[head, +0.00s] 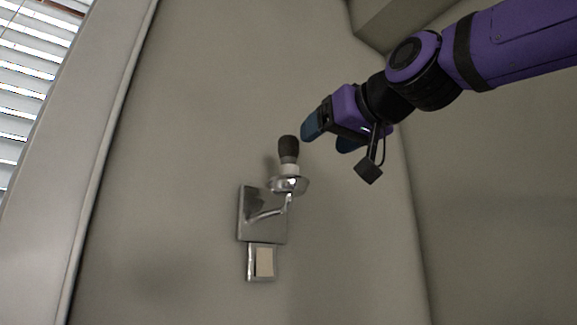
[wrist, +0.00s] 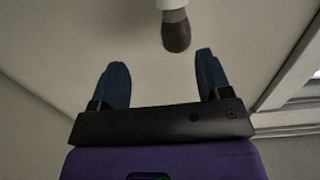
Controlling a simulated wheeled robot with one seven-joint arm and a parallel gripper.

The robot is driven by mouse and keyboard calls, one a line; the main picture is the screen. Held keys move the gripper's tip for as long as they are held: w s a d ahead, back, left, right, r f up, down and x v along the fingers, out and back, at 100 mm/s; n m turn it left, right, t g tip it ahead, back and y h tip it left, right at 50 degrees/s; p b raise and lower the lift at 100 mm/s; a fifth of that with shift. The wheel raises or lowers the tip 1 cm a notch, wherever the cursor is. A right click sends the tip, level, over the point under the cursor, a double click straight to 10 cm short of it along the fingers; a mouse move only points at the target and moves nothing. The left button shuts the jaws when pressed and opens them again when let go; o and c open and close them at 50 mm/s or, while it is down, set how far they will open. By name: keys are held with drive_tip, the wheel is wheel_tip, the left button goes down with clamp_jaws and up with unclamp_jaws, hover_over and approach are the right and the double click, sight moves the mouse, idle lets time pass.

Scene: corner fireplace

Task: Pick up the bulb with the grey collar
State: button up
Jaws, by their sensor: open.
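A dark grey-brown bulb (head: 288,148) with a pale, whitish-grey collar (head: 290,169) stands upright in a metal wall lamp (head: 288,185). My gripper (head: 326,138) is open and empty, up and to the right of the bulb in the head view, with its blue fingers toward it. In the wrist view the bulb (wrist: 176,34) is just beyond the fingertips (wrist: 162,62), nearer the right finger's side, and apart from both. Its collar (wrist: 171,4) is cut by the top edge there.
The lamp's square metal wall plate (head: 262,226) is below the bulb, with a small framed switch (head: 263,262) under it. A window with blinds (head: 30,75) is at the left. The wall (head: 200,110) around the bulb is bare.

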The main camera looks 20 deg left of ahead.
sight(298, 144)
drive_tip(key=shift+y, duration=0.4)
drive_tip(key=w+a, duration=0.2)
drive_tip(key=a, duration=0.1)
drive_tip(key=w+a+r, duration=0.1)
drive_tip(key=a, duration=0.1)
drive_tip(key=shift+a+r, duration=0.1)
drive_tip(key=shift+a, duration=0.05)
drive_tip(key=shift+s+a+x, duration=0.1)
drive_tip(key=shift+x, duration=1.2)
drive_tip(key=shift+s+a+x, duration=0.1)
drive_tip(key=shift+s+x, duration=0.05)
drive_tip(key=shift+x, duration=1.15)
drive_tip(key=c, duration=1)
